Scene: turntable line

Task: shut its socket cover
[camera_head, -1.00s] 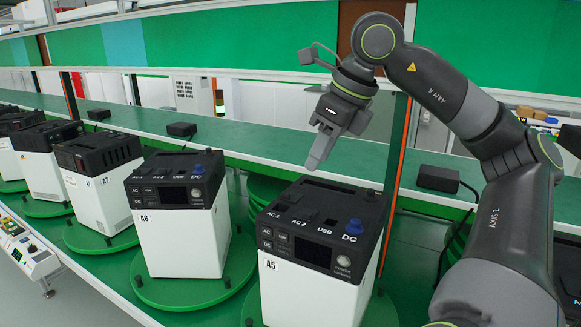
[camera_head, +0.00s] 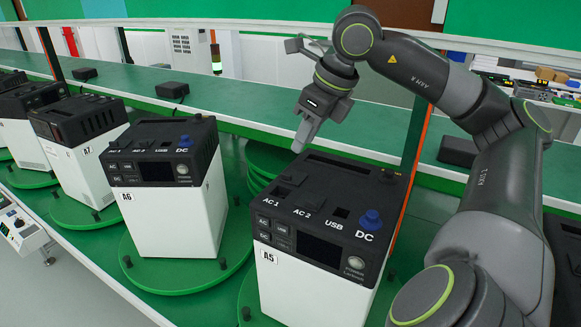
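The power unit A5 (camera_head: 310,284) is a white box with a black top, standing at the front on a green turntable. Its top carries sockets marked AC 1, AC 2, USB and DC. The AC sockets (camera_head: 296,190) look dark, and I cannot tell how their covers lie. The USB socket (camera_head: 341,214) shows as a small dark square. A blue cap (camera_head: 371,219) stands at DC. My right gripper (camera_head: 301,145) points down above the back left edge of A5, apart from it. Its fingers overlap in this view, so their gap is hidden. My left gripper is out of view.
Unit A6 (camera_head: 179,217) stands left of A5 on its own turntable (camera_head: 143,275); more units stand farther left. An orange-edged post (camera_head: 413,165) rises behind A5. A green shelf (camera_head: 235,107) with black adapters (camera_head: 172,90) runs behind. My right arm fills the right side.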

